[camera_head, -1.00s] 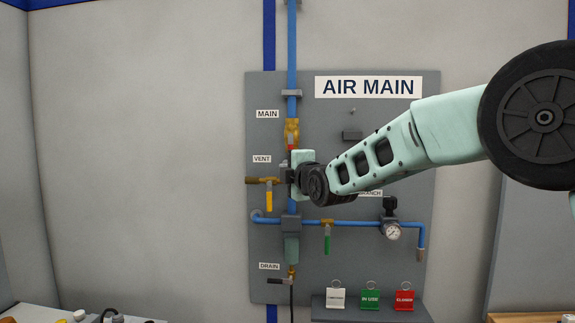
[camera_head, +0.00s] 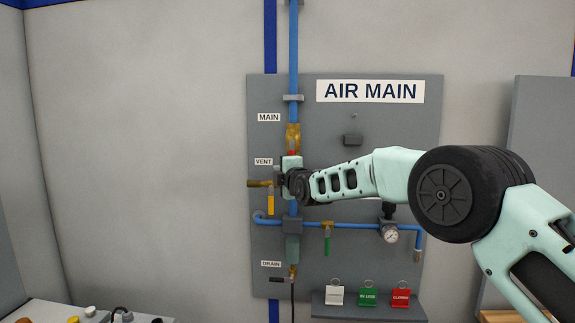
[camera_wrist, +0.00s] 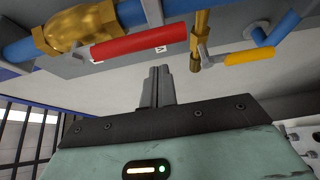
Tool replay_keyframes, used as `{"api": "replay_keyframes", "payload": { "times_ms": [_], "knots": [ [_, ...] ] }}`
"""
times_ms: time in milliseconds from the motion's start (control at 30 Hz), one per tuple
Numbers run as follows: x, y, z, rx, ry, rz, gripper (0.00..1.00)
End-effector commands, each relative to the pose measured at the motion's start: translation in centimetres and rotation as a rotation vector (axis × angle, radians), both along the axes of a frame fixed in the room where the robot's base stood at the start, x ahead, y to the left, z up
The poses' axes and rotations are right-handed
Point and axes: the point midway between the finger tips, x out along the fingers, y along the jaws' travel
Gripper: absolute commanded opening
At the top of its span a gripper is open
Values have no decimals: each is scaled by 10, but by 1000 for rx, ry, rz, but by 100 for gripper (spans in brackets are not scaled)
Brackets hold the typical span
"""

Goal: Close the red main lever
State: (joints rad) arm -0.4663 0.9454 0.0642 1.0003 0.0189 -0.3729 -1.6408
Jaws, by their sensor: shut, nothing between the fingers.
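The red main lever (camera_wrist: 140,42) shows in the wrist view, lying roughly along the blue pipe, with one end at the brass main valve (camera_wrist: 75,32). In the head view the brass valve (camera_head: 293,137) is below the MAIN label, and only a small red part of the lever (camera_head: 292,153) shows above my gripper (camera_head: 291,172), which hides the rest. In the wrist view my gripper's fingers (camera_wrist: 160,70) are shut and empty. Their tips are just below the lever in the picture, with a visible gap; I cannot tell the depth between them.
The vent valve's yellow handle (camera_wrist: 249,57) is right of the lever; in the head view it (camera_head: 270,203) hangs down left of my gripper. Below are a green-handled valve (camera_head: 327,241), a gauge (camera_head: 390,233) and a shelf of tags (camera_head: 368,296). The wall to the left is clear.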

Motion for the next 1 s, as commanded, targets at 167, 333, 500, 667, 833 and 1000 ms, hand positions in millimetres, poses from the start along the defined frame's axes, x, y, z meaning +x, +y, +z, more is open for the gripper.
{"api": "replay_keyframes", "payload": {
  "times_ms": [167, 333, 500, 667, 833, 1000],
  "knots": [
    [3, -17, 3, 1, 0, 0, 0],
    [3, -23, 2, 1, 0, 1, 0],
    [3, -24, 1, 2, -1, 2, 0],
    [3, -24, 1, 0, -1, 2, 0],
    [3, -25, 1, -18, -2, 2, 0],
    [3, -28, 0, -54, 0, 1, 0]
  ]
}}
